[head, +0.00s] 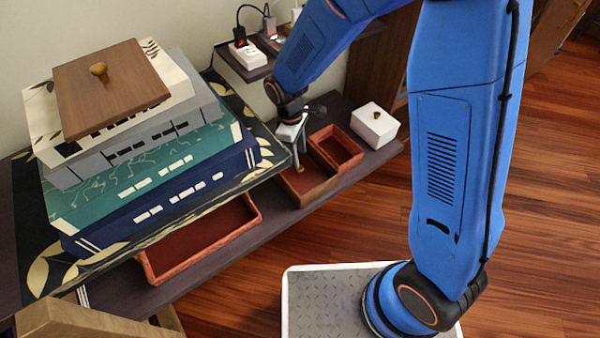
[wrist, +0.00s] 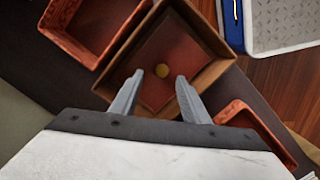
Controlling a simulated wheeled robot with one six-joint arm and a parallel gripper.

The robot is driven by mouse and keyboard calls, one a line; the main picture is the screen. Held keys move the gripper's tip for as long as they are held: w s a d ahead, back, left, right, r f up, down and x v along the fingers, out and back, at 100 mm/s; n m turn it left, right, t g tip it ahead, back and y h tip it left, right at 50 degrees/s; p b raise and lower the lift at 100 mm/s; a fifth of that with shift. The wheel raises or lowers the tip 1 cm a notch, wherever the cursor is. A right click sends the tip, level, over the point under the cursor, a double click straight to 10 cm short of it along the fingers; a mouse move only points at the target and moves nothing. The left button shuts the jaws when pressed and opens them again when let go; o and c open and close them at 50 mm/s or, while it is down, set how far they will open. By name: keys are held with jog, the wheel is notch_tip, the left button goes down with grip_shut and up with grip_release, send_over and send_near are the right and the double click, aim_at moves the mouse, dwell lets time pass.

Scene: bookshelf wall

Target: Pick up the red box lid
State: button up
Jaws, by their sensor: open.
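The red box lid (wrist: 172,48) is a dark red square panel with a small round gold knob (wrist: 163,71). In the wrist view it lies inside the walls of a brown open box (wrist: 207,32). In the head view the gold knob (head: 299,170) shows just below my gripper, and much of the lid is hidden there. My gripper (head: 297,158) points down over the brown box. Its two fingers are apart, and in the wrist view (wrist: 161,75) the knob appears between the fingertips. I cannot tell whether they touch it.
A red tray (head: 337,148) stands beside the brown box, and a larger red tray (head: 205,242) lies to the left. A white knobbed box (head: 375,124) stands to the right. A stack of large books (head: 150,180), topped by a wooden lid (head: 110,88), fills the left. A small shelf (head: 240,67) is above.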

aim_at(300, 171)
jog(key=shift+s+d+f, duration=0.1)
jog(key=shift+s+f, duration=0.05)
jog(key=shift+f, duration=1.2)
jog(key=shift+s+d+f, duration=0.1)
jog(key=shift+s+f, duration=0.05)
jog(key=shift+f, duration=1.15)
jog(key=shift+c, duration=0.4)
grip_shut()
